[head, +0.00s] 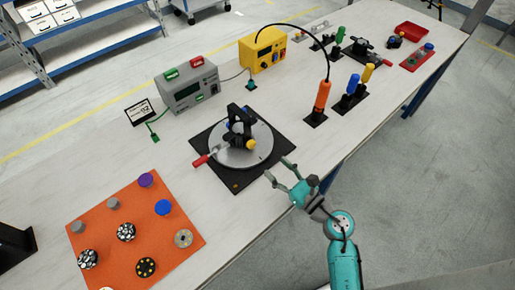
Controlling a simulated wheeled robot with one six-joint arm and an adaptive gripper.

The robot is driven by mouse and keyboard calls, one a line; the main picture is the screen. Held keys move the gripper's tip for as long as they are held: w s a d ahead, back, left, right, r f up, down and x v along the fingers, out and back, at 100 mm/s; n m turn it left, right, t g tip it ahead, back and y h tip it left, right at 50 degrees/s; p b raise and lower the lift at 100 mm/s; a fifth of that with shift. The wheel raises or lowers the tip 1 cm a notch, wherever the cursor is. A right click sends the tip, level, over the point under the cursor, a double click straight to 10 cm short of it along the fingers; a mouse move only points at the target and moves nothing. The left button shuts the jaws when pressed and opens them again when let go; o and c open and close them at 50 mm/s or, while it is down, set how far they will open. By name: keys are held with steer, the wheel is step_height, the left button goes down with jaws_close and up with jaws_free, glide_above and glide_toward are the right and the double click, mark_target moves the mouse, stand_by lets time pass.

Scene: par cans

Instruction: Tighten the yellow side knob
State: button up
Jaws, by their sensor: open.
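The yellow side knob (251,144) is on the right front side of a small black fixture (240,127). The fixture stands on a round grey plate (262,150) over a black square base (237,184). My gripper (279,169) is open and empty, to the right and front of the knob near the base's right corner. Its two fingers point toward the fixture, and a gap shows between them and the knob. How far the knob is screwed in cannot be told at this size.
A red handle (202,160) sticks out at the plate's left. An orange mat (125,215) with several discs lies at the lower left. A grey box (188,88) and a yellow box (263,50) stand behind. An orange-handled tool (321,98) stands upright to the right.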

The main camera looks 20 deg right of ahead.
mark_target(253, 145)
steer(key=x, duration=1)
steer(key=shift+w+a, duration=0.1)
steer(key=shift+w, duration=0.25)
jaws_close()
